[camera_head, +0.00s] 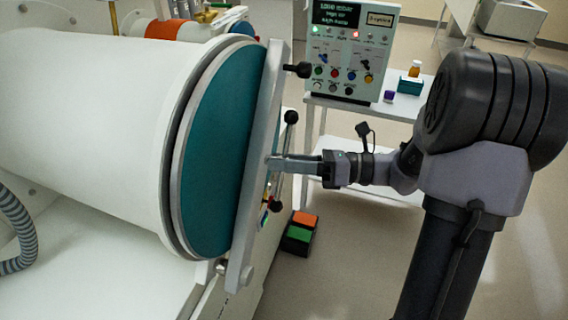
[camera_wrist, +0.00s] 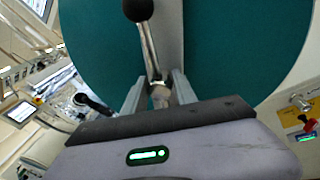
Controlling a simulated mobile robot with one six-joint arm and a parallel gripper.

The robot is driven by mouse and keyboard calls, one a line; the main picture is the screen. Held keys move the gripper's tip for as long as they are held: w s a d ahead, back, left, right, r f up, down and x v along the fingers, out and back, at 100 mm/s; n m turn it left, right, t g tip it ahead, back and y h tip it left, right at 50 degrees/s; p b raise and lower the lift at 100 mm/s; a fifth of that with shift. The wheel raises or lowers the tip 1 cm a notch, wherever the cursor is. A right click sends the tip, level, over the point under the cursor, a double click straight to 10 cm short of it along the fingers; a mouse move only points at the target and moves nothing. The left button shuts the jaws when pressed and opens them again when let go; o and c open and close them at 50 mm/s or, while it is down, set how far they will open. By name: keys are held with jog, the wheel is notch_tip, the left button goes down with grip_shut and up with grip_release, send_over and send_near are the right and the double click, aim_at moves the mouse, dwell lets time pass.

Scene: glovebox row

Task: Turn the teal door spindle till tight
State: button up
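The teal door (camera_head: 222,150) is the round end of a large white cylinder, with a grey bar (camera_head: 262,140) across it. The door spindle has a metal cross handle with black ball knobs; its upper knob (camera_head: 291,117) shows in the head view. My gripper (camera_head: 272,163) reaches in from the right to the spindle's middle. In the wrist view, the handle rod (camera_wrist: 150,50) ends in a large black knob. The two fingers of my gripper (camera_wrist: 159,82) stand apart on either side of the spindle hub (camera_wrist: 160,97), with gaps visible. The hub's lower part is hidden behind my gripper's body.
A control panel (camera_head: 343,50) with lit buttons stands on a white table behind my arm. A teal block with an amber bottle (camera_head: 414,69) and a purple block (camera_head: 389,96) are beside it. A black clamp knob (camera_head: 299,70) sticks out near the bar's top. A coloured pedal box (camera_head: 299,234) is below.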

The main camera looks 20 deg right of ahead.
grip_shut()
dwell(1.4)
